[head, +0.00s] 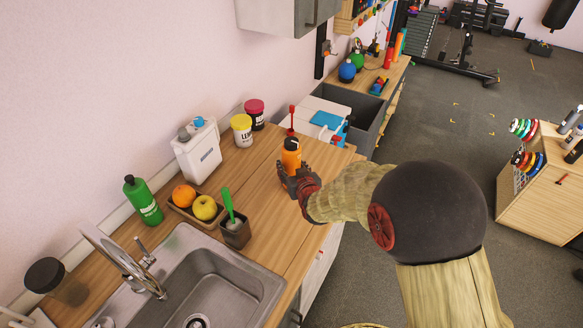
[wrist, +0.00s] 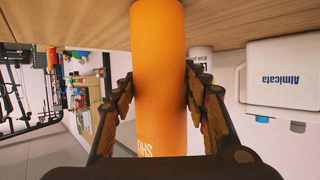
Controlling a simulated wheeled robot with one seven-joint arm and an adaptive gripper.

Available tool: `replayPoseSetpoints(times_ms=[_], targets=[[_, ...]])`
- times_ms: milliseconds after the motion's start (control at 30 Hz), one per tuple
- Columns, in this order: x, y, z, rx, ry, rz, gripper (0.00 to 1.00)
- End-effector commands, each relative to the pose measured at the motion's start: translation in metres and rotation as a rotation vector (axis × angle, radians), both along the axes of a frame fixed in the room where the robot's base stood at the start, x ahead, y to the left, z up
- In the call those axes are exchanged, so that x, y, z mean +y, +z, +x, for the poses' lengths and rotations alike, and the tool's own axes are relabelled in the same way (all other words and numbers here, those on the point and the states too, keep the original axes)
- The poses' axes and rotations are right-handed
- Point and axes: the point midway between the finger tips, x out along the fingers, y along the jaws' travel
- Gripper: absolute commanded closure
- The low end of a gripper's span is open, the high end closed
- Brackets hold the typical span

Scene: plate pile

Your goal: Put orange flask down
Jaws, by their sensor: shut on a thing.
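The orange flask (head: 291,155) has a dark cap and stands upright at the wooden counter (head: 262,200), near its front right edge in the head view. My gripper (head: 297,178) is shut around its lower body from the front. In the wrist view the orange flask (wrist: 158,70) runs down the middle, and the two fingers of my gripper (wrist: 160,105) press on its sides. That view looks upside down, with the wooden surface at the top and the flask's end at or very near it. I cannot tell whether the flask's base bears on the counter.
A fruit tray (head: 180,210), a small pot (head: 236,232) and a sink (head: 215,285) lie to the left. Bare counter lies left of the flask.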

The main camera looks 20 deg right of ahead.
Motion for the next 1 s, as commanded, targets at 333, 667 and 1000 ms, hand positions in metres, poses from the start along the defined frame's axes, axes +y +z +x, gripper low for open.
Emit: replayPoseSetpoints(times_ms=[333,667,1000], targets=[[0.000,-0.003,0.000,0.001,0.000,0.000,0.44],[0.000,-0.003,0.000,0.001,0.000,0.000,0.37],[0.000,0.010,-0.017,-0.001,0.000,0.000,0.37]])
